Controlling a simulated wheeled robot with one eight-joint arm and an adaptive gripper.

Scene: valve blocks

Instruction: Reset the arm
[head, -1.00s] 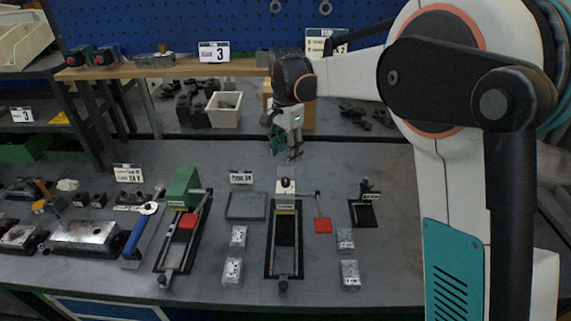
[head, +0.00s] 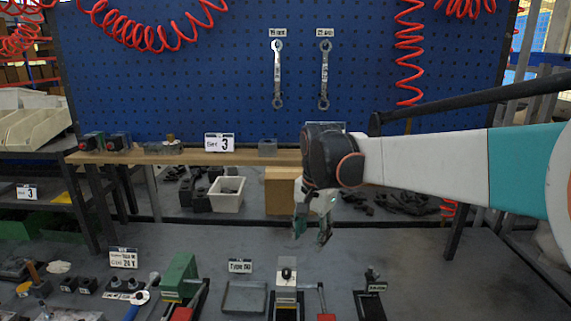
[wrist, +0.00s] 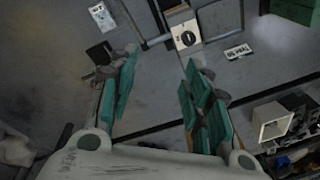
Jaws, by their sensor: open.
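My gripper (head: 313,232) hangs in the air above the back part of the grey workbench (head: 400,250), in front of the wooden shelf. It points downward. In the wrist view its teal fingers (wrist: 157,105) are apart with nothing between them. Beyond the fingertips, a white block with a black knob (wrist: 186,36) shows in the wrist view. In the head view that block (head: 287,274) stands on the bench below and left of my gripper, apart from it.
A green block (head: 180,276), a "Type 50" sign (head: 240,266) and a small black fixture (head: 371,300) stand on the bench. A white bin (head: 227,193) and a cardboard box (head: 280,192) sit behind. The wooden shelf (head: 250,157) crosses behind my gripper. Two wrenches (head: 278,75) hang on the blue pegboard.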

